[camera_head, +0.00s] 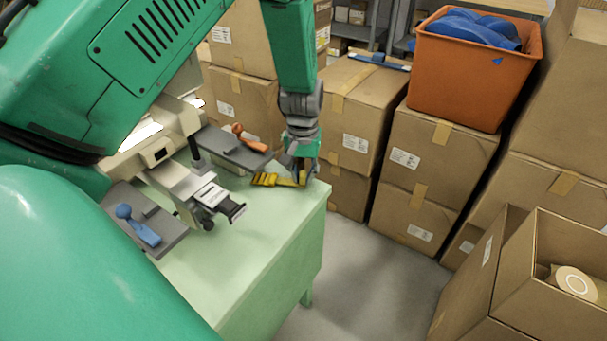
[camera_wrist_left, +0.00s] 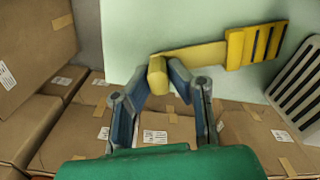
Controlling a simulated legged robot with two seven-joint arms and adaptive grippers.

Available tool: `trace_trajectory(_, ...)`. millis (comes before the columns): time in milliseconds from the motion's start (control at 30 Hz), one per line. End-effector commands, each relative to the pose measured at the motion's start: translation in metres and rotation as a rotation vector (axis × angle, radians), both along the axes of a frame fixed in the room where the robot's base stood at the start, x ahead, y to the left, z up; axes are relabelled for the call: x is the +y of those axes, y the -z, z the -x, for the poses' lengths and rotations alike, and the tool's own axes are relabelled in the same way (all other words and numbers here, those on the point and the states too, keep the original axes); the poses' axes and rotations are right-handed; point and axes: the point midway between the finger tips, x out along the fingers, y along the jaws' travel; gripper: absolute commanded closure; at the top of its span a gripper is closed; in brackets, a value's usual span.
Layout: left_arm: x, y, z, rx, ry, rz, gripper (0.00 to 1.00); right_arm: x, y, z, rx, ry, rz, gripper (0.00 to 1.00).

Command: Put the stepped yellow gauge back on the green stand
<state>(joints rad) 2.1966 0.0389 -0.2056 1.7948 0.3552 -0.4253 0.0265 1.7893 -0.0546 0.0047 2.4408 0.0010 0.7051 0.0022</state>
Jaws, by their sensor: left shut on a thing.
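The stepped yellow gauge (camera_head: 268,180) shows over the far right corner of the pale green stand (camera_head: 262,243). My left gripper (camera_head: 301,180) is shut on the gauge's handle end. In the left wrist view, the fingers (camera_wrist_left: 168,85) close around the rounded yellow end, and the slotted stepped part (camera_wrist_left: 254,44) of the gauge points to the right. The gauge lies over the stand's top (camera_wrist_left: 150,28) there, with its held end near the edge. I cannot tell whether it touches the top. My right gripper is out of view.
A machine (camera_head: 182,180) with grey plates stands on the stand's left; an orange-handled piece (camera_head: 250,138) and a blue-handled piece (camera_head: 138,226) rest there. Stacked cartons (camera_head: 350,120) stand close behind. An orange bin (camera_head: 470,75) tops cartons on the right. The stand's front top is clear.

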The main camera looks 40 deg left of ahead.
Motion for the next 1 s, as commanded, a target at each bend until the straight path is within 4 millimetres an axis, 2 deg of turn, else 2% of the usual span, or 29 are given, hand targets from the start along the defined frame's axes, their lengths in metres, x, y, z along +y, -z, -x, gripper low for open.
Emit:
trace_trajectory(33,0.000,0.002,0.000,0.001,0.000,0.000,1.00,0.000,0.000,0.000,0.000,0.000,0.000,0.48)
trace_trajectory(67,0.000,0.002,0.000,0.001,0.000,0.000,0.79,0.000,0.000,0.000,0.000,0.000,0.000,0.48)
trace_trajectory(100,0.000,0.002,0.000,0.001,0.000,0.000,0.65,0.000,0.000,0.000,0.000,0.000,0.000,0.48)
trace_trajectory(400,0.000,0.001,0.000,0.001,0.000,0.000,0.65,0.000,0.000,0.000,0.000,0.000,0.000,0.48)
trace_trajectory(533,0.000,-0.008,-0.001,-0.001,0.000,0.000,0.65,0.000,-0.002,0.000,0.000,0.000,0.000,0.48)
trace_trajectory(1000,0.000,-0.100,-0.001,-0.001,-0.001,0.000,0.65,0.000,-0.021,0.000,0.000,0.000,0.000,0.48)
